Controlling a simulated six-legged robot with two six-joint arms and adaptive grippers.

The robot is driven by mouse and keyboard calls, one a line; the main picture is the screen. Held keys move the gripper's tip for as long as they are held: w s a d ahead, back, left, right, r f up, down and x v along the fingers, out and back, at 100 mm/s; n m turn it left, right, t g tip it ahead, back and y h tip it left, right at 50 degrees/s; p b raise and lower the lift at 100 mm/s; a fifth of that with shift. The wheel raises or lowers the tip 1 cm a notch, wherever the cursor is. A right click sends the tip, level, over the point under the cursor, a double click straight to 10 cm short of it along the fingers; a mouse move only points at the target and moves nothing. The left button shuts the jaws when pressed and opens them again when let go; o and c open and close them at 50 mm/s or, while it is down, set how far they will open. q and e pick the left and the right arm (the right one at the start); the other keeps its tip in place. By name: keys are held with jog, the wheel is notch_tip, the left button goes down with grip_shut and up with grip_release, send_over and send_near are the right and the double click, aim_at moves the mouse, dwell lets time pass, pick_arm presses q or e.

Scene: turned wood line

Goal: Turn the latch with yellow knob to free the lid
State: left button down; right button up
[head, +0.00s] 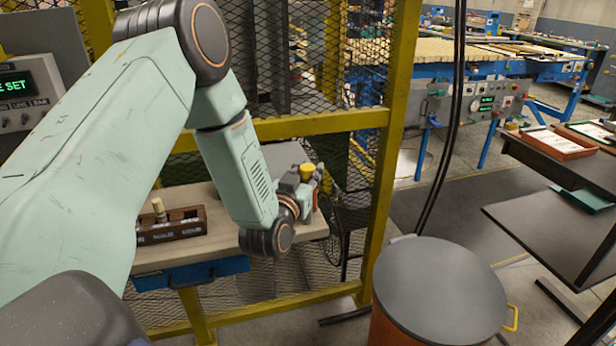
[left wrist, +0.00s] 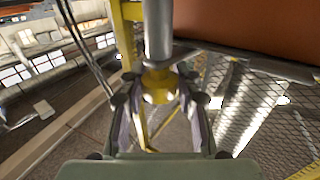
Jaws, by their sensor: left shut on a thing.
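The latch's yellow knob (head: 307,170) shows at the end of my left arm in the head view. My left gripper (head: 303,187) is at the knob, beside the yellow-framed mesh fence. In the left wrist view the yellow knob (left wrist: 158,84) sits between the two fingers of the left gripper (left wrist: 158,100), which are shut on it. A grey cylindrical stem (left wrist: 158,30) runs from the knob to the top of that view. The rest of the latch is mostly hidden by my gripper, and I cannot tell which part is its lid. My right gripper is not in view.
A wooden bench (head: 170,252) with a dark wooden tray (head: 172,233) lies beneath my left arm. A yellow fence post (head: 388,160) stands just right of the gripper. A drum with a grey top (head: 440,285) stands front right. Black cables (head: 450,130) hang nearby.

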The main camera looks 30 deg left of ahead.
pick_arm(q)
jog(key=shift+d+f+n+g+y+b, duration=0.15)
jog(key=shift+n+g+y+b, duration=0.15)
jog(key=shift+n+y+b, duration=0.55)
jog(key=n+g+y, duration=0.1)
jog(key=y, duration=0.2)
jog(key=shift+n, duration=0.35)
jog(key=n+g+y+b, duration=0.1)
jog(key=n+g+y, duration=0.3)
jog(key=g+y, duration=0.1)
jog(key=n+g+y, duration=0.2)
jog(key=n+g, duration=0.1)
jog(key=n+g+b, duration=0.1)
jog(key=g, duration=0.1)
jog(key=n+g+y, duration=0.1)
jog(key=g, duration=0.1)
jog(key=shift+n+y+b, duration=0.25)
jog(key=shift+n+b, duration=0.05)
jog(key=shift+b, duration=0.1)
jog(key=shift+n+g+b, duration=1.3)
jog(key=shift+n+g, duration=0.2)
jog(key=shift+g, duration=1)
jog(key=c, duration=1)
grip_release()
